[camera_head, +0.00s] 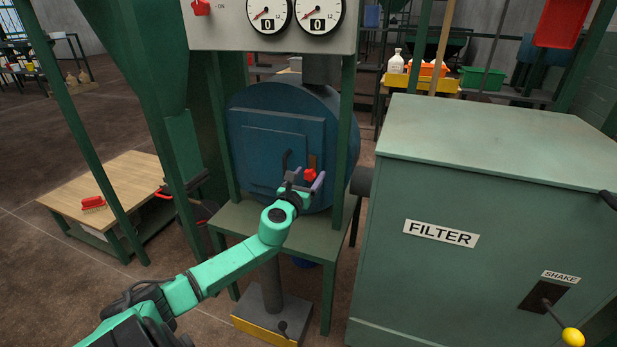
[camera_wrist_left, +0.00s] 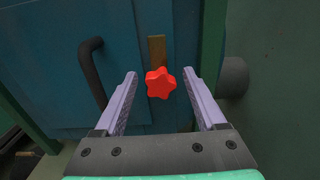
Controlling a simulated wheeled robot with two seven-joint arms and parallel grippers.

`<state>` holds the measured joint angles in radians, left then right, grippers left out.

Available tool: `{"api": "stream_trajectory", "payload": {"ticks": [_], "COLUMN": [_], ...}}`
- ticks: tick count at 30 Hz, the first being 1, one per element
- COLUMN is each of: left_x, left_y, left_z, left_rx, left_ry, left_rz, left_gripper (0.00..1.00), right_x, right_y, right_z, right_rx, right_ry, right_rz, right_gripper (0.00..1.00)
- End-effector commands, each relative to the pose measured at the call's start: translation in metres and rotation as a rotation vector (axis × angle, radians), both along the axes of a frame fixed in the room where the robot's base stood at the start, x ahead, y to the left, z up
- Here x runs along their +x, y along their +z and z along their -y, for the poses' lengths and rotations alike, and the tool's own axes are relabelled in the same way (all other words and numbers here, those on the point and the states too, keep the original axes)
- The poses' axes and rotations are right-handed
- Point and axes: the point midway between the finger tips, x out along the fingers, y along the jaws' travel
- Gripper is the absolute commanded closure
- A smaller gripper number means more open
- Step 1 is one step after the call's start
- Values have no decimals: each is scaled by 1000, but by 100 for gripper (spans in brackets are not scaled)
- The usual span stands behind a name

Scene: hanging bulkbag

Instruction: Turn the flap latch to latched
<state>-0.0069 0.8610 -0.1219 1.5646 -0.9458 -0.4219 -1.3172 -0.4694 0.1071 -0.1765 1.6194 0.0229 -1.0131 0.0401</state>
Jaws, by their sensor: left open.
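The flap latch shows as a red star-shaped knob (camera_head: 310,174) on a brass plate (camera_head: 313,160), on the front of the blue drum housing (camera_head: 245,115). In the left wrist view the red knob (camera_wrist_left: 160,83) sits between the two fingers, below the brass plate (camera_wrist_left: 157,50). My left gripper (camera_head: 304,184) is open, its fingers on either side of the knob with gaps to it; it also shows in the left wrist view (camera_wrist_left: 160,90). Whether the fingertips reach past the knob I cannot tell. My right gripper is not in view.
A black handle (camera_wrist_left: 92,72) stands on the flap left of the knob. A green frame post (camera_head: 346,140) runs just right of it. The filter cabinet (camera_head: 480,210) with a yellow-knobbed shake lever (camera_head: 572,337) fills the right. A low wooden bench (camera_head: 115,185) stands at left.

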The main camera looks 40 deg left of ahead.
Motion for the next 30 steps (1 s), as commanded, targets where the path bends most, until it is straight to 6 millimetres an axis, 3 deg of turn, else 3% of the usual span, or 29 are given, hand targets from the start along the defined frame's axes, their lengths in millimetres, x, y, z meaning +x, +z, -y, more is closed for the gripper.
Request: {"api": "stream_trajectory", "payload": {"ticks": [1, 6, 19, 30], "left_x": [0, 0, -1, -1], "left_y": [0, 0, -1, -1], "left_z": [0, 0, 0, -1], "left_rx": [0, -1, -61, -314], "left_ry": [0, 0, 0, 1], "left_rz": [0, 0, 21, 109], "left_gripper": [38, 100, 100, 100], "right_x": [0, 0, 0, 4], "right_y": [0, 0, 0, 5], "right_z": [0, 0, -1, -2], "right_rx": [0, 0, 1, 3], "right_ry": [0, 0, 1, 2], "right_rz": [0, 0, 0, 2], "right_gripper": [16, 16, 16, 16]}}
